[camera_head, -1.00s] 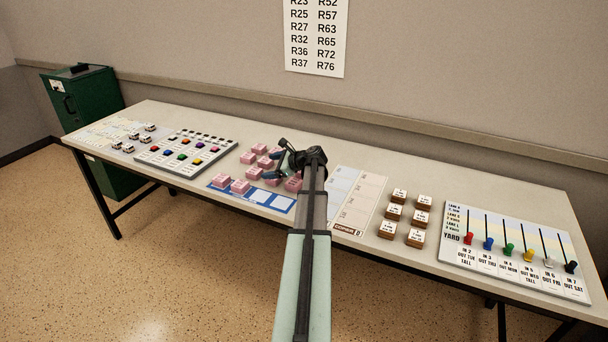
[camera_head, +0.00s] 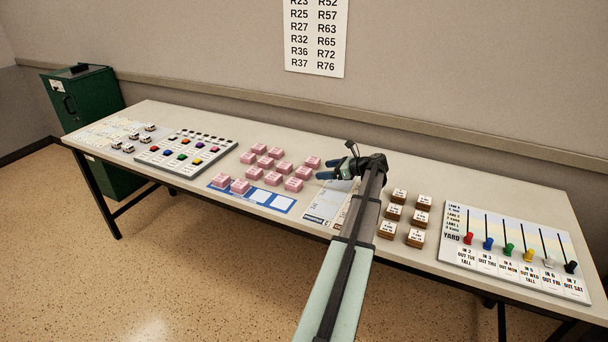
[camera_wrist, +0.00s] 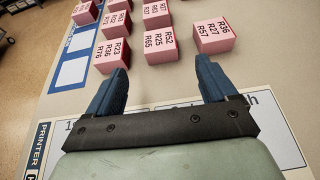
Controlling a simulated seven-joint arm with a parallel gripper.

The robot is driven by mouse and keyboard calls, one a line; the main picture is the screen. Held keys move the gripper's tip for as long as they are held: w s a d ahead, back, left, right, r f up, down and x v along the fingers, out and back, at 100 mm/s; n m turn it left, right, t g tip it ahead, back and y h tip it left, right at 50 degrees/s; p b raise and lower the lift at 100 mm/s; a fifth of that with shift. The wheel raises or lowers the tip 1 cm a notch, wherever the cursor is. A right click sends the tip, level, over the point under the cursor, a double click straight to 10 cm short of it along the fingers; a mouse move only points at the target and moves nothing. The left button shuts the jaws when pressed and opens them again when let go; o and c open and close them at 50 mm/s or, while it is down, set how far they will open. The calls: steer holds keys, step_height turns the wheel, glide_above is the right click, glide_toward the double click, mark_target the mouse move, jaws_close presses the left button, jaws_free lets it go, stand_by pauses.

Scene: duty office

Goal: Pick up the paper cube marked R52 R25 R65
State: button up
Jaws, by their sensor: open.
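The pink paper cube marked R52 R25 R65 (camera_wrist: 161,43) sits on the table, centred ahead of my fingers in the wrist view. In the head view it appears to be the middle cube (camera_head: 303,173) of the rightmost row. My gripper (camera_head: 328,169) is open and empty, low at the right of the pink cubes with its fingers pointing left. In the wrist view the cube lies just beyond the gap between the fingertips (camera_wrist: 163,66), apart from them.
A cube marked R36 R27 R57 (camera_wrist: 213,37) and one marked R76 R36 R23 (camera_wrist: 112,55) flank it closely. More pink cubes stand behind. A blue strip (camera_head: 283,205) lies in front. Brown blocks (camera_head: 391,213) stand right of my arm. A printed sheet (camera_head: 326,203) lies under the gripper.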

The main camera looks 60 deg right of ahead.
mark_target(307, 171)
steer(key=shift+x, duration=5.15)
steer(key=shift+d+r, duration=0.1)
steer(key=shift+r, duration=0.05)
steer(key=shift+c, duration=0.2)
steer(key=c, duration=1)
